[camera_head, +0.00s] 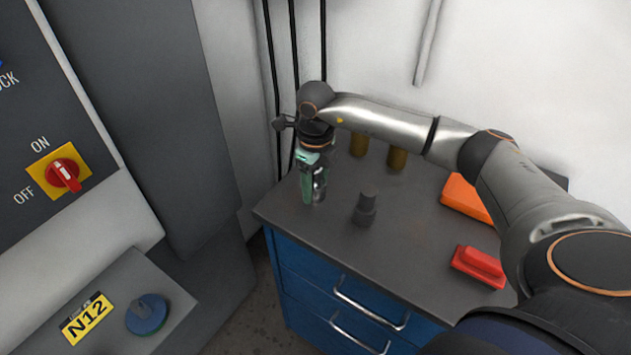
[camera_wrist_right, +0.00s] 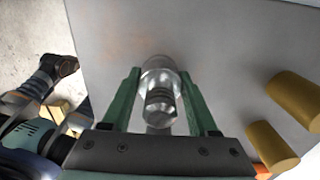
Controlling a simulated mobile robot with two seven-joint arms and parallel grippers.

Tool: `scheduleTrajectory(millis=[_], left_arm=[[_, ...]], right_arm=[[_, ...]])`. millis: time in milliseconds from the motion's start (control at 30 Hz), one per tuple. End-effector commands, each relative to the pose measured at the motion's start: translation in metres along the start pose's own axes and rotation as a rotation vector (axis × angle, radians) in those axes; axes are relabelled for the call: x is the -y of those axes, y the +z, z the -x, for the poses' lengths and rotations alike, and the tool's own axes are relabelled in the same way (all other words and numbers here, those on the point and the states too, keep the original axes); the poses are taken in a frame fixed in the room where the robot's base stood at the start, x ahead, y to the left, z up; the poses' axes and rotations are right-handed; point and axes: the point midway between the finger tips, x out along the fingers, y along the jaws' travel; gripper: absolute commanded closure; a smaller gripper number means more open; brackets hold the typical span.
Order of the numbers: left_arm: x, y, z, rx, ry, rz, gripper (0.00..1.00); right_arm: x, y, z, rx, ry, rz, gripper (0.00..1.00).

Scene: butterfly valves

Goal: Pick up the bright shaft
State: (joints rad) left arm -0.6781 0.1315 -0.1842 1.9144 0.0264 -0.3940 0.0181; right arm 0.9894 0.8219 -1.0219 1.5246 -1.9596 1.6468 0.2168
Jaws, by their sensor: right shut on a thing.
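The bright shaft (camera_wrist_right: 160,92) shows in the right wrist view as a shiny, stepped metal cylinder with a ridged part, between the green fingers. My right gripper (camera_wrist_right: 160,76) is shut on it, one finger at each side. In the head view my right gripper (camera_head: 312,186) points down at the left end of the grey cabinet top (camera_head: 400,234). There the shaft is mostly hidden by the fingers, and I cannot tell whether it touches the top. My left gripper is not in view.
A dark stepped shaft (camera_head: 365,209) stands right of the gripper. Two brass cylinders (camera_head: 359,145) (camera_head: 397,158) stand behind. An orange case (camera_head: 467,198) and a red block (camera_head: 479,266) lie to the right. A wall closes the back; a control cabinet (camera_head: 95,110) stands left.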

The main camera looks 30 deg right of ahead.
Motion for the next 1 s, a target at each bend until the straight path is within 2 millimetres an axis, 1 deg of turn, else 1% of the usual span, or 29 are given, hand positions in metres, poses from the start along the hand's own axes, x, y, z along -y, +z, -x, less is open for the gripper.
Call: scheduleTrajectory(millis=[33, 67, 433, 1000], left_arm=[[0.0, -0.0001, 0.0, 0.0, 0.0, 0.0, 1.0], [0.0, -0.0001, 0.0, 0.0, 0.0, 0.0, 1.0], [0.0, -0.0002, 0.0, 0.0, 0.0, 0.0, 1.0], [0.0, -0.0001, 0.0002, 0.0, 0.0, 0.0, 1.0]], right_arm=[[-0.0001, 0.0001, 0.0002, 0.0, 0.0, 0.0, 0.56], [-0.0001, 0.0001, 0.0002, 0.001, 0.0, 0.0, 0.59], [-0.0001, 0.0002, 0.0004, 0.001, 0.0, 0.0, 1.0], [0.0002, 0.0015, 0.0028, 0.006, 0.0, 0.0, 1.0]])
